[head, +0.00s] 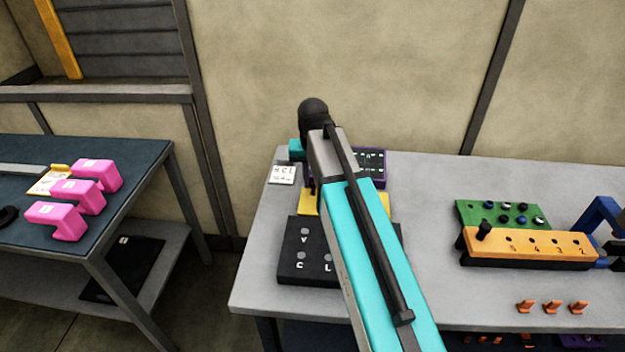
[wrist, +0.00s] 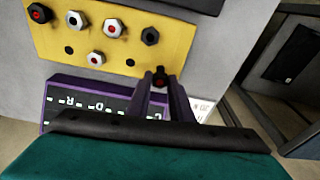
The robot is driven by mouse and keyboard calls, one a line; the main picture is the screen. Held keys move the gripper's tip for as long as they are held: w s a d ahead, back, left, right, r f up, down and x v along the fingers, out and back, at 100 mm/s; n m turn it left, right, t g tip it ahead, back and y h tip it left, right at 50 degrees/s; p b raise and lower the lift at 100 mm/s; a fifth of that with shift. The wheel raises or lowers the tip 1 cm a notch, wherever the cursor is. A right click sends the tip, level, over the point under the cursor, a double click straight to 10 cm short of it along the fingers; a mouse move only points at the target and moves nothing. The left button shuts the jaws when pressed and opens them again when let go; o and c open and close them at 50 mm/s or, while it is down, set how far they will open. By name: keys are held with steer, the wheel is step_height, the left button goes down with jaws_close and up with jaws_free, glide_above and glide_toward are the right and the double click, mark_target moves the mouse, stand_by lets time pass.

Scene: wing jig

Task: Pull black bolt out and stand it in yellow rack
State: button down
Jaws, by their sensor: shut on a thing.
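The yellow rack (wrist: 55,36) holds several black and white bolts and has two empty holes in view. In the head view, my arm hides the gripper and most of the yellow rack (head: 309,203); the purple panel (head: 373,182) shows behind the arm.
A black lettered block (head: 300,275) stands at the table's front left, with a white card (head: 282,174) behind it. To the right are a green rack (head: 480,212) with bolts, an orange numbered block (head: 530,243) and several orange clips. The table (head: 430,190) between is clear.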

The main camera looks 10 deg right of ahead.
steer(key=shift+f, duration=0.2)
steer(key=shift+f, duration=0.3)
steer(key=shift+f+b, duration=0.45)
steer(key=shift+f, duration=0.3)
steer(key=c, duration=1.5)
jaws_free()
steer(key=shift+r, duration=0.1)
steer(key=shift+s+a+r+b, duration=0.1)
steer(key=shift+s+r+b, duration=0.25)
steer(key=shift+r, duration=1.9)
steer(key=shift+s+a+r+b, duration=0.1)
steer(key=shift+s+r+b, duration=0.25)
steer(key=shift+r, duration=1.9)
steer(key=shift+s+a+r+b, duration=0.1)
steer(key=shift+s+r+b, duration=0.25)
steer(key=shift+r, duration=1.9)
